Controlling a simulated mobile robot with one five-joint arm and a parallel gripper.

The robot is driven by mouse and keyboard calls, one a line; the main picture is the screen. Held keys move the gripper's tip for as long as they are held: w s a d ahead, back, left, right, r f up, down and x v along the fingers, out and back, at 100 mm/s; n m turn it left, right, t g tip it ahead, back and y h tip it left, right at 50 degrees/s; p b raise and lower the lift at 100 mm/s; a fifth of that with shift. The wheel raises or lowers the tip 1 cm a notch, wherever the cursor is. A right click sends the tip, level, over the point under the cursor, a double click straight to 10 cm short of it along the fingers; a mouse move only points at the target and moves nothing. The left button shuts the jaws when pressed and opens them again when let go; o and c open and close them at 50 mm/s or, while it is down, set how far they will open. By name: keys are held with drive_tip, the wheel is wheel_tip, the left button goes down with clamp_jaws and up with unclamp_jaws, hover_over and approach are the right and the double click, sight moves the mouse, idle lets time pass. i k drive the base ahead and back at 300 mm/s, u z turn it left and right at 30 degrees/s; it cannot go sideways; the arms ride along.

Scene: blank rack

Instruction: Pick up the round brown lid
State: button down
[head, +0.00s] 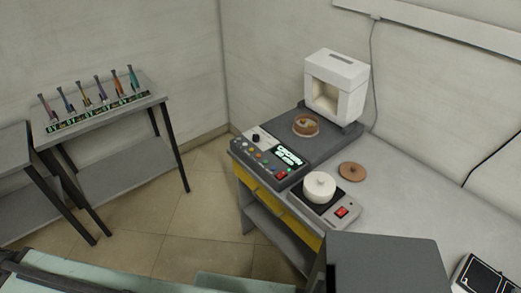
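The round brown lid (352,171) lies flat on the grey worktop, with a small knob-like spot at its centre. It is just right of a white round pot (320,189) on a small black-and-grey plate unit with a red switch (341,212). The lid and the unit look slightly apart. Nothing covers the lid. My gripper is not visible in the head view.
A dark grey box shape (385,265) fills the front. Bare worktop (410,195) extends right of the lid. A rack table (100,105) stands left.

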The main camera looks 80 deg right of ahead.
sight(353, 171)
drive_tip(key=z, duration=2.35)
drive_tip(key=k, duration=1.05)
drive_tip(key=z, duration=1.05)
